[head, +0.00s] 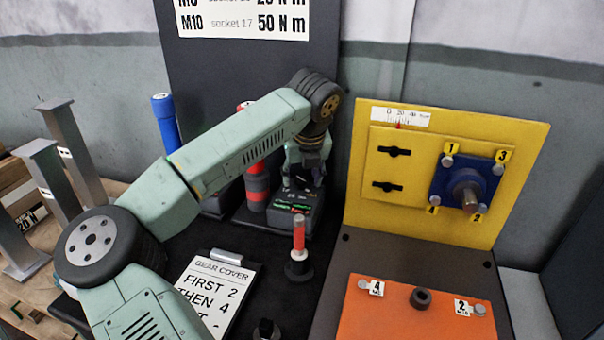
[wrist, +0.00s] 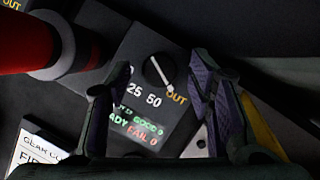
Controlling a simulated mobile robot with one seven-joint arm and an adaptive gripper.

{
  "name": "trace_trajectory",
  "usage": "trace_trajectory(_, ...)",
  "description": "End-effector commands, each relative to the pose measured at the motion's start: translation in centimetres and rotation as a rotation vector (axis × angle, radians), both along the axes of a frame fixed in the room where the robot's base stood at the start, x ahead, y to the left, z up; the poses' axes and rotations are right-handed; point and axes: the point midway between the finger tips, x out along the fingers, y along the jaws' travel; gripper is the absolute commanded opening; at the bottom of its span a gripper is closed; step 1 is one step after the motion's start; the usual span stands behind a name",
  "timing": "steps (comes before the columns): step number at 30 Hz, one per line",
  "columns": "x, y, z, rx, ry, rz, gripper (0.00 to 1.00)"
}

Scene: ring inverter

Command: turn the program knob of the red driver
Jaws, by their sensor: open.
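The red driver (head: 257,187) stands upright left of its dark control box (head: 290,220); part of its red body (wrist: 28,42) fills the upper left of the wrist view. The box's round dark program knob (wrist: 158,71) has a white pointer slanting down right, its end close to the yellow OUT mark. The marks 25 and 50 lie left of and below the knob. My gripper (wrist: 162,72) is open above the box, one finger on each side of the knob in the picture. Contact cannot be told. In the head view my gripper (head: 303,178) hides the knob.
A blue driver (head: 165,122) stands behind my arm. A small red-topped post (head: 299,238) stands in front of the box. A gear cover card (head: 215,290) lies at front left. A yellow panel (head: 520,150) and an orange plate (head: 390,310) are at the right.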

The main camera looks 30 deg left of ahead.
Motion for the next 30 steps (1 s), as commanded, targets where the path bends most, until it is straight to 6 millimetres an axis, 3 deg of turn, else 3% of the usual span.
trace_trajectory(22, 0.00, -0.01, 0.05, -0.001, -0.001, 0.000, 0.01)
trace_trajectory(30, -0.02, 0.02, -0.05, -0.002, -0.002, -0.020, 0.00)
